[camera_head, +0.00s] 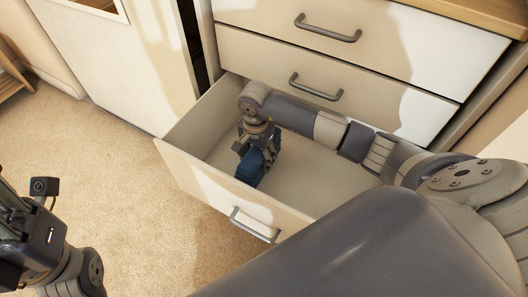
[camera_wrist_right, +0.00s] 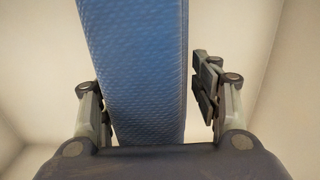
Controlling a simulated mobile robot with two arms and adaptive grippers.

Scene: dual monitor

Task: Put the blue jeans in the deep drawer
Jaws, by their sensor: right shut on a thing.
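The deep drawer (camera_head: 208,190) is pulled out at the bottom of the cabinet, with its pale floor largely bare. My right arm reaches over it from the right, and my right gripper (camera_head: 257,147) points down inside. It is shut on the folded blue jeans (camera_head: 250,168), which hang between the fingers within the drawer walls.
Two shut drawers with grey handles (camera_head: 328,27) are above the open one. A pale panel (camera_head: 122,62) stands to the left of the cabinet. Beige carpet (camera_head: 125,160) lies open in front of the drawer. A wooden piece of furniture (camera_head: 12,78) is at the far left.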

